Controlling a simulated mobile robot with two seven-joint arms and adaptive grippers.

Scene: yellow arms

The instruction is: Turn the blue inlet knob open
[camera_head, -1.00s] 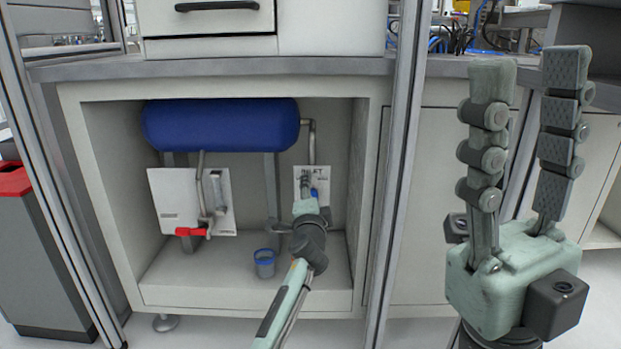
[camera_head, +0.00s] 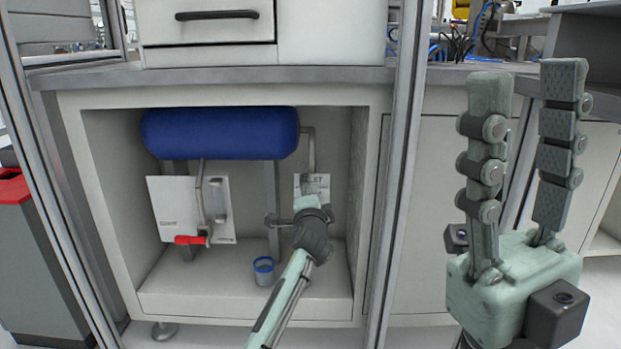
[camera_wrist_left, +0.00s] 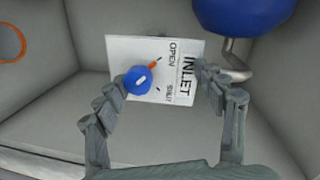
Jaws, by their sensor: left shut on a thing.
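The blue inlet knob (camera_wrist_left: 138,80) sits on a white plate (camera_wrist_left: 118,50) marked INLET, OPEN and SHUT, with an orange mark beside the knob. In the head view the plate (camera_head: 322,182) is partly covered by my left gripper (camera_head: 308,205), and the knob is hidden. In the left wrist view my left gripper (camera_wrist_left: 168,78) is at the plate, shut on the knob. One finger lies against the knob's left side; the other shows over the INLET lettering, and its contact is unclear. My right gripper (camera_head: 527,78) is open, empty, pointing up at the right.
A blue tank (camera_head: 220,132) hangs above in the cabinet. A second white plate (camera_head: 175,208) with a red handle (camera_head: 189,240) is at the left. A small blue-rimmed cup (camera_head: 263,270) stands on the cabinet floor. A metal frame post (camera_head: 397,180) stands right of the opening.

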